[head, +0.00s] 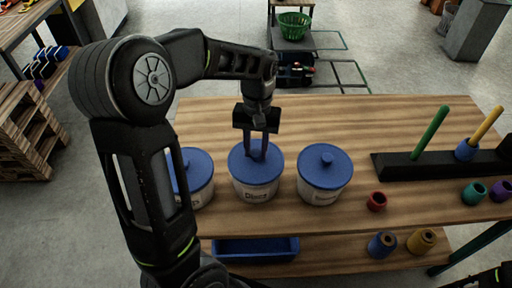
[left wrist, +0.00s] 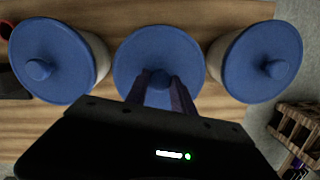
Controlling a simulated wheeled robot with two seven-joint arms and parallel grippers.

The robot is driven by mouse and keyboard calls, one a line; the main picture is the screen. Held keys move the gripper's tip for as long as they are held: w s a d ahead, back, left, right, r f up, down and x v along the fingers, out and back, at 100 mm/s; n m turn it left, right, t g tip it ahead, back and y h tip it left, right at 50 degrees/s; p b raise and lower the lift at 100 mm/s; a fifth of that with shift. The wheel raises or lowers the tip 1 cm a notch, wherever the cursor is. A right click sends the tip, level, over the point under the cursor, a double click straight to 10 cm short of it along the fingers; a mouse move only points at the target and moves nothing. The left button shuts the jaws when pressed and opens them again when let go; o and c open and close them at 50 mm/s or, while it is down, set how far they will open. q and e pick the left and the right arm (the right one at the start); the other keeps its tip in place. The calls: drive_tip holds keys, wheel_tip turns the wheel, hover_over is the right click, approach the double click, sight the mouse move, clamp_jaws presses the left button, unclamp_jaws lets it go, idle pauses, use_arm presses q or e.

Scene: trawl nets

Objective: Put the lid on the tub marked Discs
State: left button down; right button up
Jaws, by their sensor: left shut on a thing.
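The tub marked Discs (head: 258,193) is the white middle one of three on the wooden table. A round blue lid (head: 238,164) is on its top and looks level; the lid also fills the middle of the left wrist view (left wrist: 146,50). My left gripper (head: 257,155) reaches down from above and is shut on the lid's central knob (left wrist: 160,77). The fingers partly hide the knob. I cannot tell whether the lid's rim is fully seated all round.
A tub with a blue lid (head: 325,165) stands to the right, another (head: 197,168) to the left, partly behind my arm. A red ring (head: 376,201) and a black peg rack (head: 400,167) are farther right. A blue tray (head: 256,251) is on the lower shelf.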

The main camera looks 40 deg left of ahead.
idle(0.4)
use_arm(q)
drive_tip(key=c, duration=1)
unclamp_jaws()
drive_tip(key=shift+o, duration=0.2)
drive_tip(key=o, duration=0.4)
drive_tip(key=shift+o, duration=0.2)
drive_tip(key=shift+r, duration=0.1)
drive_tip(key=shift+r+p, duration=2.9)
drive_tip(key=shift+r, duration=0.5)
